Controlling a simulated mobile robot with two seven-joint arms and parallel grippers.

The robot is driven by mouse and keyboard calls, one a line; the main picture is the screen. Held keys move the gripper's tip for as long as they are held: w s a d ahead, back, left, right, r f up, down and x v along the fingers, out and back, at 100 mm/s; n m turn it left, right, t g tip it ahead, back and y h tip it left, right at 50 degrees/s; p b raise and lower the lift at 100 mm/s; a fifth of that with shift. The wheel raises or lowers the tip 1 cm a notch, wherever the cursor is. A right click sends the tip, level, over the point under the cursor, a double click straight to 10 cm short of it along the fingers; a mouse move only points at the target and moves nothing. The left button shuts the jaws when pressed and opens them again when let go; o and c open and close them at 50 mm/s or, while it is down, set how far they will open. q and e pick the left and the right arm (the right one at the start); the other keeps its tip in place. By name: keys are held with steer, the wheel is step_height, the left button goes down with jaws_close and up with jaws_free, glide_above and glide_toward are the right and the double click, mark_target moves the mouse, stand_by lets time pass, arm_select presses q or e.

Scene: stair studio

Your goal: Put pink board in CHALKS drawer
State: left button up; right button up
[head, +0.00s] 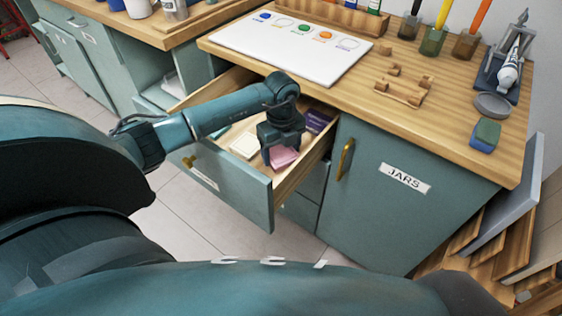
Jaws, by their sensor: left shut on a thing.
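My left gripper (279,148) reaches from the left into an open drawer (258,194) under the wooden counter. It is shut on the pink board (285,157), a small pink block low inside the drawer. The gripper hides part of the board, and I cannot tell whether the board touches the drawer bottom. The drawer front carries a white label, too small and slanted to read. My right gripper is not in view.
A cream block (244,145) and a purple box (318,121) lie in the drawer beside the gripper. The JARS cabinet (370,200) is closed to the right. On the counter stand a white paint board (290,48), a wooden piece (400,92) and a blue-green sponge (485,135).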

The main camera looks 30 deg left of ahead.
mark_target(281, 163)
arm_select(q)
step_height(281, 163, down, 5)
steer(key=shift+r+b, duration=0.2)
steer(key=shift+b, duration=0.1)
steer(key=shift+f, duration=0.1)
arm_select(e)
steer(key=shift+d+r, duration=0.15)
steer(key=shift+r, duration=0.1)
arm_select(q)
steer(key=shift+f, duration=0.1)
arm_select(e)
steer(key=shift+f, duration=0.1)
arm_select(q)
steer(key=o, duration=1)
steer(key=shift+o, duration=0.2)
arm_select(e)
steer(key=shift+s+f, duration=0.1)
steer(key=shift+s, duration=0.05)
